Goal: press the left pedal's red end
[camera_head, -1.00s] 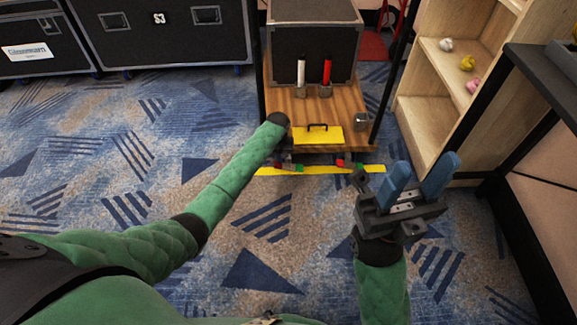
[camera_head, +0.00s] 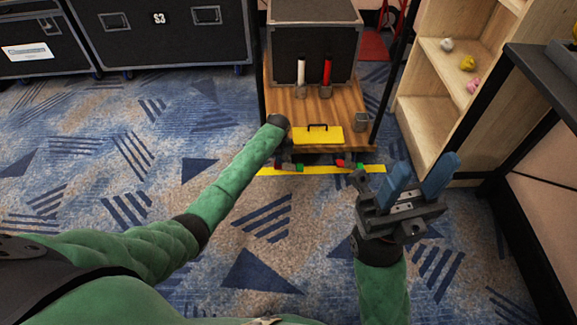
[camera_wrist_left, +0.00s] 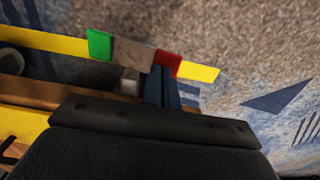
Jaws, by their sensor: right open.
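The left pedal (camera_head: 289,167) is a short bar with a red end and a green end, low in front of the wooden cart. In the left wrist view the pedal's red end (camera_wrist_left: 168,64) is right of its grey middle (camera_wrist_left: 131,55) and green end (camera_wrist_left: 99,44). My left gripper (camera_wrist_left: 161,76) has its blue fingers together, with the tips at the red end's edge; I cannot tell whether they touch. In the head view my left wrist mostly hides this gripper. My right gripper (camera_head: 420,178) is open and empty, right of the cart's front.
A second pedal (camera_head: 350,164) is to the right. A yellow strip (camera_head: 320,170) runs along the floor. The cart (camera_head: 345,98) carries a yellow hatch (camera_head: 317,136), white and red levers and a dark case. A wooden shelf (camera_head: 425,115) stands at right. Carpet at left is clear.

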